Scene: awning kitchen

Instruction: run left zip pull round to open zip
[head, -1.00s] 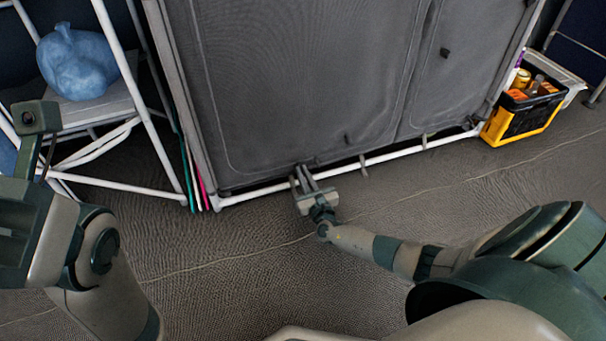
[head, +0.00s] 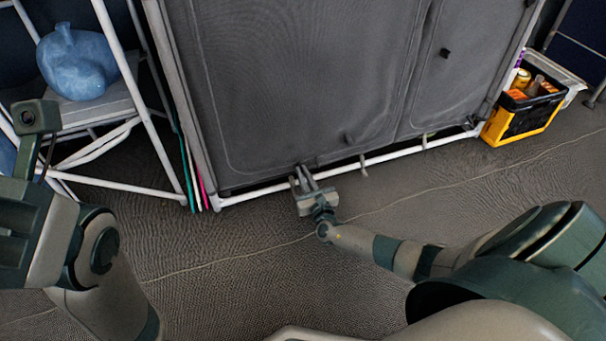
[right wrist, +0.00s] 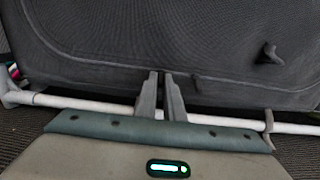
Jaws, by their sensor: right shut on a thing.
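The grey fabric front panel (head: 290,80) of the cabinet has a zip seam running up its left side and along its bottom. My right gripper (head: 305,172) is at the panel's bottom edge, just above the white frame bar. In the right wrist view its two fingers (right wrist: 160,80) are close together against the fabric's lower edge. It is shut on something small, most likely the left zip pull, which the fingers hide. My left arm shows at the left of the head view, but its fingers do not show.
A white bar (head: 262,192) runs along the cabinet's foot. Dark tabs stand out from the fabric (head: 348,138), (head: 445,53). A white rack with a blue object (head: 80,65) stands left. A yellow and black crate (head: 520,115) stands right. The floor in front is clear.

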